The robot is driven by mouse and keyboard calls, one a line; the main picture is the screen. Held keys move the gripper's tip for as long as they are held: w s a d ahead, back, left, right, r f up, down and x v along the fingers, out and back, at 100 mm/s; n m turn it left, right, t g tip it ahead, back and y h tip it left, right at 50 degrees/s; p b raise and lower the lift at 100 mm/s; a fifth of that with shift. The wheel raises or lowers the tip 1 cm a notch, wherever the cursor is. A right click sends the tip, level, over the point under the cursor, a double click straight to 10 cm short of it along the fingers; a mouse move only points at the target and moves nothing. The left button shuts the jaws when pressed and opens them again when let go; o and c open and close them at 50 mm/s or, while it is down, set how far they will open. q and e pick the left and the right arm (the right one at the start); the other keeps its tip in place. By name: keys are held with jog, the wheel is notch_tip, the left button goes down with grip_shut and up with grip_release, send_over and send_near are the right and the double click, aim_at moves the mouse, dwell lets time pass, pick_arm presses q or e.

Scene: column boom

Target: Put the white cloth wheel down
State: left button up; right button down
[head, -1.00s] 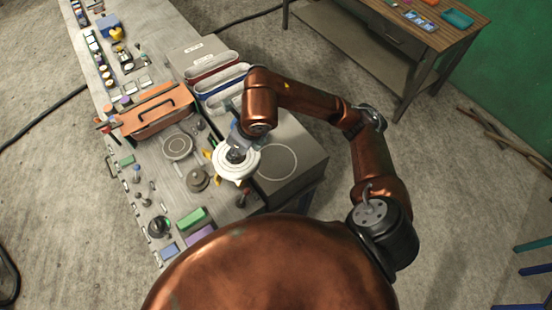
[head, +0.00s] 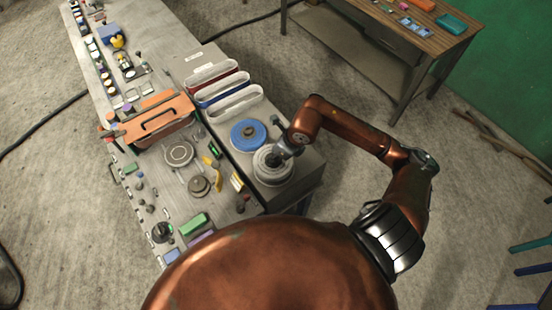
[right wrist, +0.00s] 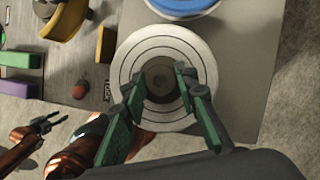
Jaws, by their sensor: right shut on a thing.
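The white cloth wheel (head: 262,176) is a round off-white disc with ring lines and a dark hub, over the grey box top at the bench's right side. In the right wrist view the wheel (right wrist: 205,58) lies flat under my right gripper (right wrist: 160,92), whose green fingers are shut on its hub. I cannot tell whether its underside touches the box. In the head view my right gripper (head: 276,160) covers part of it. My left gripper (right wrist: 52,124) shows small at the lower left of the right wrist view; its opening is unclear.
A blue wheel (head: 247,134) lies just behind the white one. Racks with oval slots (head: 225,97) stand farther back. An orange toolbox (head: 155,118), a grey round plate (head: 179,153), a yellow curved piece (head: 210,167) and a green block (head: 193,223) are to the left.

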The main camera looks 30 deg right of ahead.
jog(key=shift+d+f, duration=0.25)
jog(key=shift+f, duration=0.3)
notch_tip(320, 180, down, 2)
jog(key=shift+f+p, duration=0.1)
jog(key=shift+p, duration=0.85)
jog(key=shift+f, duration=0.15)
jog(key=shift+f, duration=0.15)
jog(key=c, duration=1.5)
grip_release()
jog(key=b+v, duration=0.2)
jog(key=v, duration=1)
